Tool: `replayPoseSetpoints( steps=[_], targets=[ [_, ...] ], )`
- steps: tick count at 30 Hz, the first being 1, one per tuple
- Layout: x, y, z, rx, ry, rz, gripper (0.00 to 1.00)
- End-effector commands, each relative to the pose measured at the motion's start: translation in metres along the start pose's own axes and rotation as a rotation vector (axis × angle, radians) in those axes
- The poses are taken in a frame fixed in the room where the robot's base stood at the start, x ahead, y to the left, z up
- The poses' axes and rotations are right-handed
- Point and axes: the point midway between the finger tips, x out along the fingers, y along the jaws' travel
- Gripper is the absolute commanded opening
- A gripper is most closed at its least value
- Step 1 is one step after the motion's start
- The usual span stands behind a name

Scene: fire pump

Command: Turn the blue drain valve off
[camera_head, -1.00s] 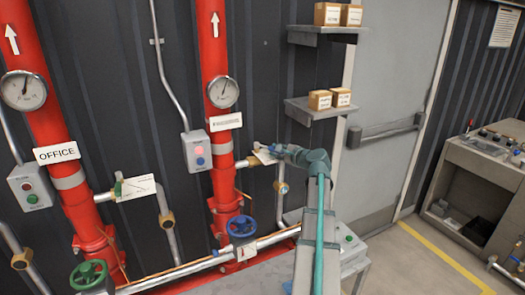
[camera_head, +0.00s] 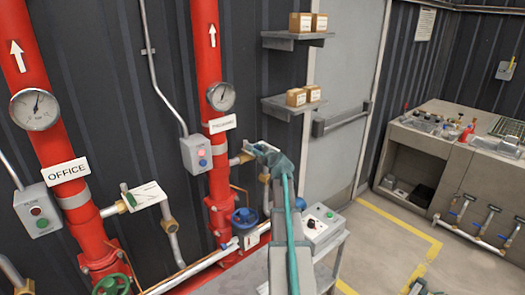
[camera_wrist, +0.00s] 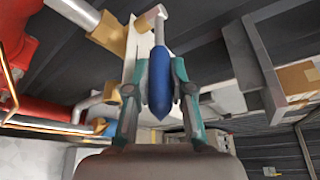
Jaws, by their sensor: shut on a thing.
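The blue drain valve handle (camera_wrist: 158,82) shows in the wrist view as a long blue grip on a metal stem. My gripper (camera_wrist: 158,72) is shut on it, one finger on each side. Behind the handle hangs a pale tag or plate (camera_wrist: 143,62), partly covered by the fingers. A brass fitting (camera_wrist: 109,35) is at its left. In the head view my gripper (camera_head: 256,148) is at the side branch of the right red pipe (camera_head: 208,90); it hides most of the handle, so its exact angle is unclear there.
A blue handwheel (camera_head: 244,218) sits low beside the right red pipe. A green handwheel (camera_head: 112,285) is at lower left. Shelves with boxes (camera_head: 296,97) hang above and to the right of my gripper. A white control box (camera_head: 322,222) stands at lower right.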

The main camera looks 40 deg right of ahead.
Motion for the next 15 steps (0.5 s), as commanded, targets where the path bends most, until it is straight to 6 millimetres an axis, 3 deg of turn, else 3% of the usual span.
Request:
replayPoseSetpoints(
  steps=[14,15],
  targets=[
    [0.0022,0.0011,0.0017,0.001,0.005,-0.002,0.0],
    [0.0022,0.0011,0.0018,0.001,0.004,-0.002,0.27]
  ],
)
